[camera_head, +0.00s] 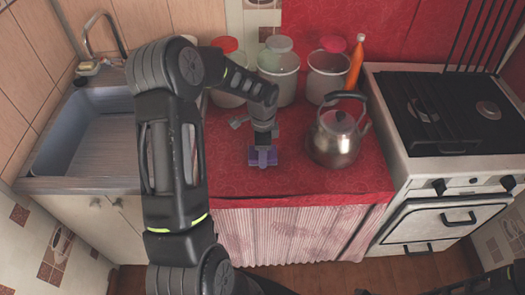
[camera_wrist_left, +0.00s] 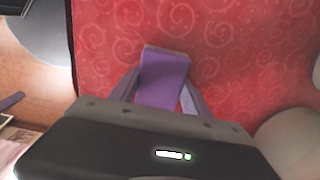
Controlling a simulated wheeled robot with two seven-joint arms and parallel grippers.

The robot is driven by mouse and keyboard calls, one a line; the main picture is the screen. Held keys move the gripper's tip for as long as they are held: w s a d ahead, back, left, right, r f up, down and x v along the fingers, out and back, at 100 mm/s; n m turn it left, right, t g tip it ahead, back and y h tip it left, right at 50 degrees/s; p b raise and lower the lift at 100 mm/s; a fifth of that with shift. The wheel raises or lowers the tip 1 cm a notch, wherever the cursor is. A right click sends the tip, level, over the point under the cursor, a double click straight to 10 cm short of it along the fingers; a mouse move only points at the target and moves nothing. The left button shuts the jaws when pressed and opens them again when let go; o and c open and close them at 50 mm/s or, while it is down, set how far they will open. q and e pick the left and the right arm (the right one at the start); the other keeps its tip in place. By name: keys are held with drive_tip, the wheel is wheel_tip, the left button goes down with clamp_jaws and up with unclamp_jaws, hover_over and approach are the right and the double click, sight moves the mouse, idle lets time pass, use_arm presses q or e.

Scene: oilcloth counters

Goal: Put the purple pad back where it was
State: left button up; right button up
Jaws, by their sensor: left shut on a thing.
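The purple pad (camera_wrist_left: 164,75) is a small flat purple block between the two fingers of my left gripper (camera_wrist_left: 162,92) in the left wrist view. The fingers are shut on it from both sides. In the head view my left gripper (camera_head: 262,158) points down with the purple pad at or just above the red cloth counter (camera_head: 235,183), left of the kettle. I cannot tell whether the pad touches the cloth. My right gripper is not clearly in view.
A steel kettle (camera_head: 333,140) stands right of my left gripper. Several white canisters and an orange bottle (camera_head: 356,62) stand behind. A sink (camera_head: 95,140) is at the left, partly hidden by my arm, and a stove (camera_head: 450,110) is at the right. Cloth in front of the kettle is clear.

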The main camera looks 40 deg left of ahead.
use_arm(q)
drive_tip(key=shift+f, duration=0.15)
drive_tip(key=o, duration=1.3)
wheel_tip(320, 180, up, 12)
drive_tip(key=shift+r+b, duration=0.2)
drive_tip(key=shift+b, duration=0.45)
